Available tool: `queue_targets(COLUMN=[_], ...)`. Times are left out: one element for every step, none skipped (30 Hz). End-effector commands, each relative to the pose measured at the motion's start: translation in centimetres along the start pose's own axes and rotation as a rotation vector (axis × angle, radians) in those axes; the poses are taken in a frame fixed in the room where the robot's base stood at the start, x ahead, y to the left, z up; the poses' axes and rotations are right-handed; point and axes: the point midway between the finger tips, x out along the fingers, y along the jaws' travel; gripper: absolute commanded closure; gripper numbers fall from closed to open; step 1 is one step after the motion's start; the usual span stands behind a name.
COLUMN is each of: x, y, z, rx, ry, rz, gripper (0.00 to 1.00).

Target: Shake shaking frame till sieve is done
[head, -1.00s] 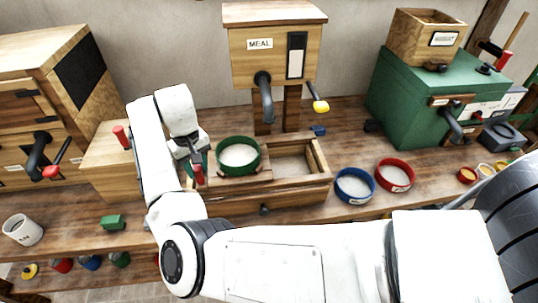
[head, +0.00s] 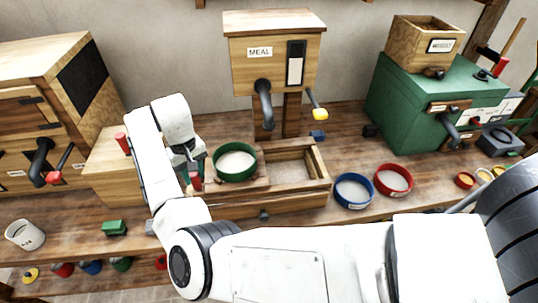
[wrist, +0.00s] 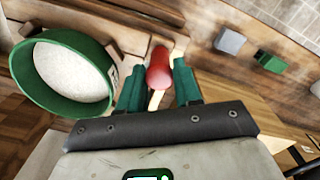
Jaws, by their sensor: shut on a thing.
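The green-rimmed sieve (head: 236,177) with pale meal in it sits on the wooden shaking frame (head: 258,183) over a wooden box (head: 290,203). The frame's red handle (head: 196,181) stands at its left end. My gripper (head: 190,174) is at this handle, partly hidden by my arm. In the wrist view the green fingers of my gripper (wrist: 157,85) are either side of the red handle (wrist: 159,66), shut on it. The sieve (wrist: 25,90) shows at the left there, with a pale heap inside. I cannot tell how much has been sifted.
The meal hopper (head: 272,72) with its spout stands behind the frame. A blue sieve (head: 354,204) and a red sieve (head: 393,192) stand at the right. A green machine (head: 415,115) is at the back right. A white mug (head: 28,236) and green block (head: 114,228) are at the left.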

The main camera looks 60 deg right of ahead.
Motion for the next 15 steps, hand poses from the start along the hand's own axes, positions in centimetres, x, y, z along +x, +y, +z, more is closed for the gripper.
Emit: queue_targets(x=[-0.1, -0.2, -0.1, 0.1, 0.2, 0.1, 0.1, 0.1, 0.1, 0.1, 0.1, 0.1, 0.1, 0.1, 0.1], y=[0.7, 1.1, 1.6, 2.0, 2.4, 2.9, 3.2, 3.6, 4.1, 4.4, 4.6, 4.9, 5.1, 5.2, 5.3], z=[0.5, 0.7, 0.9, 1.1, 1.4, 1.6, 1.8, 2.1, 2.3, 2.5, 2.7, 2.8, 3.0, 3.0, 3.1], rx=[0.001, 0.001, 0.001, 0.002, 0.001, 0.001, 0.002, 0.001, 0.001, 0.000, 0.000, 0.000, -0.001, -0.002, -0.002], ry=[-0.002, -0.001, -0.001, 0.000, 0.000, 0.001, 0.001, 0.001, 0.001, 0.000, 0.001, 0.001, 0.001, 0.000, 0.000], rz=[0.002, 0.002, 0.001, 0.001, 0.002, 0.002, 0.001, 0.001, 0.001, 0.001, 0.001, 0.000, 0.000, 0.000, 0.000], gripper=[0.88, 0.88, 0.88, 0.88, 0.88, 0.88, 0.88, 0.88, 0.88, 0.88, 0.88, 0.88, 0.88, 0.88, 0.88])
